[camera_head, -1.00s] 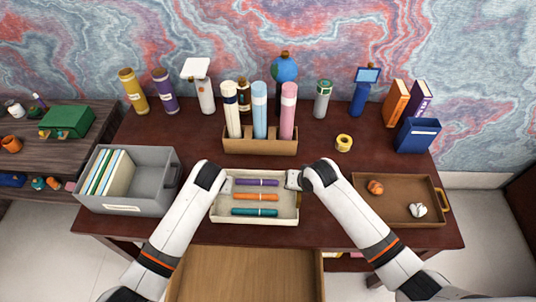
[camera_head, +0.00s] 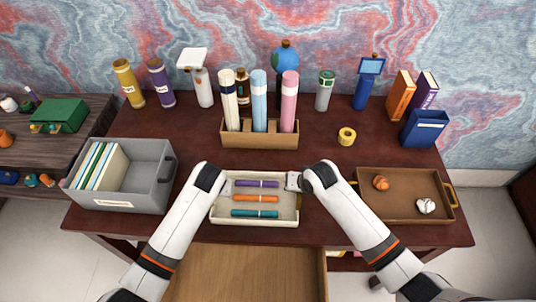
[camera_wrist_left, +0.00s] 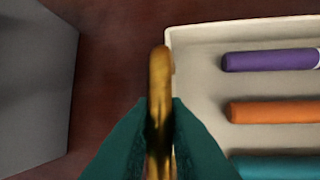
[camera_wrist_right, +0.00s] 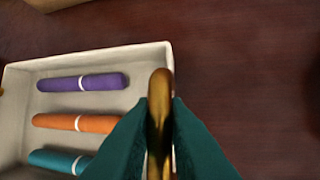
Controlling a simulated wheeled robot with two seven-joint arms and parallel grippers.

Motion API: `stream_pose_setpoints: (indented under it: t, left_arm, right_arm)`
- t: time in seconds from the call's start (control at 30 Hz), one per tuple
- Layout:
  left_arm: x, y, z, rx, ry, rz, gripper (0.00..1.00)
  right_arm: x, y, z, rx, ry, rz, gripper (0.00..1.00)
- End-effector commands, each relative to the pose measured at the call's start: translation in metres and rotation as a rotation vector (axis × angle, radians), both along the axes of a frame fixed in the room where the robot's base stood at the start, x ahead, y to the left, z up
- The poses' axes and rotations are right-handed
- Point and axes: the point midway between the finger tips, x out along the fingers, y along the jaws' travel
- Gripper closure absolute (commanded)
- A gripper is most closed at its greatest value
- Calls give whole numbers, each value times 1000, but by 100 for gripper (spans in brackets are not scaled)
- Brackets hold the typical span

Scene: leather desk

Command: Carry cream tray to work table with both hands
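The cream tray (camera_head: 254,219) is at the front middle of the dark red-brown desk (camera_head: 330,218) in the head view. It holds a purple, an orange and a teal stick (camera_head: 255,213). My left gripper (camera_head: 228,187) is shut on the tray's left gold handle (camera_wrist_left: 160,75). My right gripper (camera_head: 292,182) is shut on its right gold handle (camera_wrist_right: 160,100). The tray looks level. I cannot tell whether its underside touches the desk.
A grey bin (camera_head: 150,190) with folders stands left of the tray. A brown tray (camera_head: 400,212) with two small objects lies to the right. A brown holder (camera_head: 260,140) with tubes stands behind. A wooden surface (camera_head: 250,275) is below the desk's front edge.

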Motion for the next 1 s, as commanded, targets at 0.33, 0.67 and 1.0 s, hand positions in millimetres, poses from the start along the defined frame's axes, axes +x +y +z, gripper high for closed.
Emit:
stream_pose_setpoints:
  t: [0.33,0.67,1.0]
  left_arm:
    - [0,0,1,0,2,0,66]
    - [-14,-6,34,-3,-3,-1,66]
    - [-40,-17,94,-2,-1,-1,66]
  right_arm:
    - [0,0,1,-1,1,0,66]
    - [0,0,1,-1,1,0,66]
    - [0,0,1,-1,1,0,66]
